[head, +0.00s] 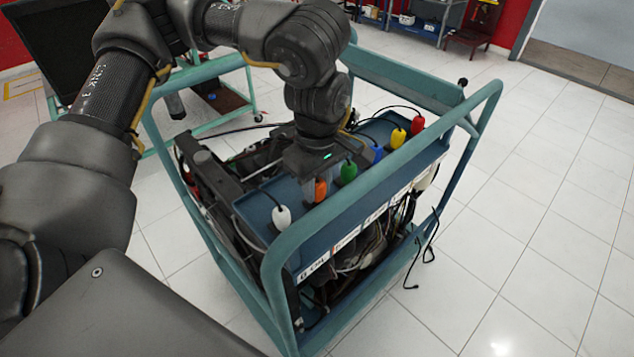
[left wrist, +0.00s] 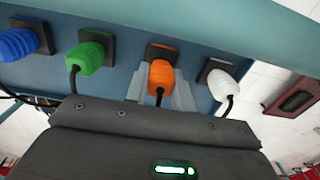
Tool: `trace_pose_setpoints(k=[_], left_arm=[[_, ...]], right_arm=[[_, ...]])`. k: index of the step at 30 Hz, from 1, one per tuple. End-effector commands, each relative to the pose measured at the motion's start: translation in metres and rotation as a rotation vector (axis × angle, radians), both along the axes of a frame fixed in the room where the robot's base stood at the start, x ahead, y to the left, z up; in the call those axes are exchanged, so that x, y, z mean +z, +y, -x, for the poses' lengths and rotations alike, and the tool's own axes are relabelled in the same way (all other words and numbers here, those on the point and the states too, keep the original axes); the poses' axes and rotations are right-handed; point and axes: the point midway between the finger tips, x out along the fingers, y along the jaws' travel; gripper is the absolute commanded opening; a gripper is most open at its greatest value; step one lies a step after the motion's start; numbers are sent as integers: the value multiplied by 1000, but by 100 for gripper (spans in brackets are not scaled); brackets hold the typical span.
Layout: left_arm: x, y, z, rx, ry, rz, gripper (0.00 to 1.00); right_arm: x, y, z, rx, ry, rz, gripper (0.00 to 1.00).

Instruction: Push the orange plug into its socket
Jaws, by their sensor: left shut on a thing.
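The orange plug (head: 321,190) is at the teal panel on the engine trainer, between the white plug and the green plug. In the left wrist view the orange plug (left wrist: 161,75) lies in front of its dark square socket (left wrist: 159,51), with its cable running toward my gripper. My left gripper (left wrist: 160,97) is shut on the orange plug, with grey fingers on both sides of it. In the head view my left gripper (head: 314,182) reaches down to the panel from above. I cannot tell how deep the plug sits. My right gripper is not in view.
The white plug (head: 282,216) and the green plug (head: 348,170) stand close on either side. Blue, yellow and red plugs (head: 417,125) follow along the panel. A teal frame rail (head: 375,168) runs along the panel's front. The tiled floor (head: 540,230) at right is clear.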

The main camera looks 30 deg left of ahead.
Motion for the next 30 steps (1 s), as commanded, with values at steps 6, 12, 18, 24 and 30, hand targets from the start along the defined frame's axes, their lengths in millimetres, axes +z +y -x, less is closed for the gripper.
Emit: trace_pose_setpoints(k=[6, 12, 18, 24, 30], left_arm=[[-1, 0, 0, 0, 0, 0, 1], [-4, 0, 0, 0, 0, 0, 1], [-8, 0, 0, 0, 0, 0, 1], [-12, 0, 0, 0, 0, 0, 1], [-12, 0, 0, 0, -1, 0, 43]], right_arm=[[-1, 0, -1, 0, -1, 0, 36], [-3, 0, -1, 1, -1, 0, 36], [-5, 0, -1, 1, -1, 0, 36], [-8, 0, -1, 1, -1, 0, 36], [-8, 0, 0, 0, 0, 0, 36]])
